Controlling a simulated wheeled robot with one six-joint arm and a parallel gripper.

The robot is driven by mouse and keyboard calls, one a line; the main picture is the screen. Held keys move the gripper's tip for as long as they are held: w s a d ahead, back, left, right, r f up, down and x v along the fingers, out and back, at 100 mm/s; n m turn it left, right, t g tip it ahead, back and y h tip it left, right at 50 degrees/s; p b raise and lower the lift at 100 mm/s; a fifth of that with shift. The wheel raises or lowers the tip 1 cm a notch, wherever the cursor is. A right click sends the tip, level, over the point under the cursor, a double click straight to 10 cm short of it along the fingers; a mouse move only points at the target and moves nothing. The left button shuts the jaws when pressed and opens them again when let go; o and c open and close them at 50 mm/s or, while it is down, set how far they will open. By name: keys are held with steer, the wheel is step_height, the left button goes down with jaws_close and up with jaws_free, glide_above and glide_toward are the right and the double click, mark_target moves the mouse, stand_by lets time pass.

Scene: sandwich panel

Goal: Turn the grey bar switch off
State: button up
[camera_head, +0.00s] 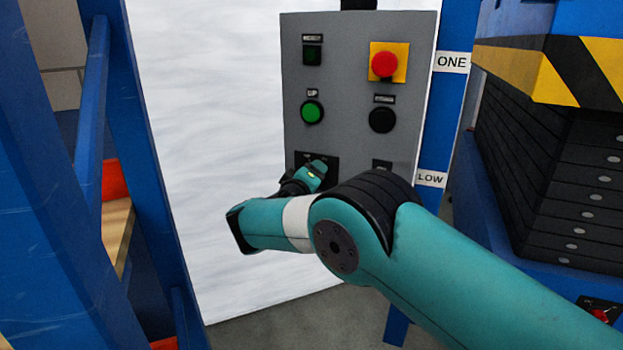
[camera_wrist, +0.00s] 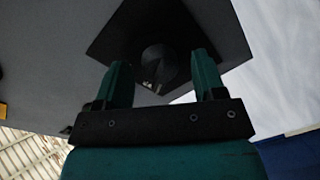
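The grey control panel (camera_head: 350,100) stands upright in the head view. Low on its left is a black square plate (camera_head: 303,157), partly hidden by my gripper (camera_head: 318,172). In the wrist view the plate (camera_wrist: 125,38) carries a dark round knob (camera_wrist: 157,60), likely the bar switch; its bar and angle are too dark to tell. My gripper (camera_wrist: 160,70) is open in the wrist view, with one finger on each side of the knob and gaps showing. I cannot tell whether the fingertips are level with it in depth.
Above the plate are a green button (camera_head: 312,112), a black round control (camera_head: 382,119), a dark square switch (camera_head: 312,54) and a red button (camera_head: 384,64) on a yellow plate. Blue rack posts (camera_head: 130,120) stand left. A black-and-yellow striped machine (camera_head: 560,75) stands right.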

steer(key=b+v, duration=0.1)
steer(key=v, duration=1.6)
steer(key=shift+s+b, duration=0.25)
steer(key=shift+b, duration=0.15)
steer(key=s+d+r+m+g+y+p, duration=0.1)
steer(key=d+r+g+y+p, duration=0.2)
steer(key=d, duration=0.4)
steer(key=d+r+m+g+y+p, duration=0.1)
steer(key=d+r+g+p, duration=0.3)
steer(key=d, duration=0.3)
steer(key=s+d+r+g+y+p, duration=0.1)
steer(key=s+d+r+g+y, duration=0.1)
steer(key=s, duration=0.7)
steer(key=s+d+r+n+g+y+p, duration=0.1)
steer(key=s+d+r+g+y, duration=0.1)
steer(key=s, duration=0.7)
steer(key=s+d+r+g+y+p, duration=0.1)
steer(key=s+d+r+g+y, duration=0.1)
steer(key=s, duration=0.7)
steer(key=r+g, duration=0.1)
steer(key=g, duration=0.1)
steer(key=shift+s+d+r+n+g, duration=0.3)
steer(key=shift+d+g, duration=0.1)
steer(key=shift+s, duration=0.35)
steer(key=shift+c, duration=0.3)
